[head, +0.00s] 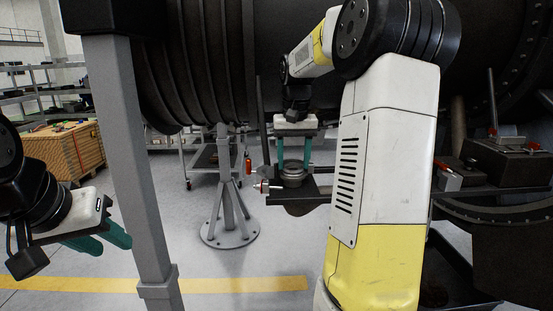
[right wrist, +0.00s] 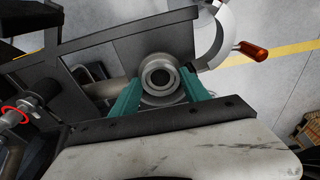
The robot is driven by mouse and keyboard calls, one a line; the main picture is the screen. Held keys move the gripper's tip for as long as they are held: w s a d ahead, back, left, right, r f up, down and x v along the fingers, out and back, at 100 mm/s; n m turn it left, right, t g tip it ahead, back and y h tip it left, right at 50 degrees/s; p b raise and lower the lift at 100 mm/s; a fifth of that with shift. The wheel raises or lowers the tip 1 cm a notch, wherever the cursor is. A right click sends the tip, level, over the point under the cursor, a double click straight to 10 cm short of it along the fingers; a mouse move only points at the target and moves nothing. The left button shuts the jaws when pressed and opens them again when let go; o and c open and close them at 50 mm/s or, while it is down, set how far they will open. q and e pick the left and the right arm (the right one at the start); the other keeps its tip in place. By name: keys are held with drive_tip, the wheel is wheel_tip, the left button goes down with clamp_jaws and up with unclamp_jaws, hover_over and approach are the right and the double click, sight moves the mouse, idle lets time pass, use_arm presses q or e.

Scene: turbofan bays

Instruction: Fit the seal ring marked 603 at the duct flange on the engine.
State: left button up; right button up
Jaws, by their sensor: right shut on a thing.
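My right gripper (head: 294,164) points down over the duct flange on the engine, with one teal finger on each side of a grey ring. In the right wrist view the ring (right wrist: 160,78) sits between the fingertips, its round hole facing the camera. I take it for the seal ring; no 603 marking is readable. The duct flange (head: 293,180) is a short grey round piece just under the fingertips. Whether the ring touches it cannot be told. My left gripper (head: 103,241) is open and empty, low at the left, far from the flange.
A curved grey clamp band (right wrist: 212,38) with a red handle (right wrist: 250,50) stands swung out beside the flange. A grey post (head: 140,150) stands between my left gripper and the flange. Dark bracket plates (head: 325,185) surround the flange. A wooden crate (head: 60,152) stands far left.

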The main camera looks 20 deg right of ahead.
drive_tip(key=shift+f, duration=0.3)
drive_tip(key=o, duration=1.6)
drive_tip(key=shift+d, duration=0.15)
drive_tip(key=shift+r, duration=0.4)
drive_tip(key=r, duration=0.7)
drive_tip(key=shift+s+a, duration=0.35)
drive_tip(key=shift+s, duration=0.05)
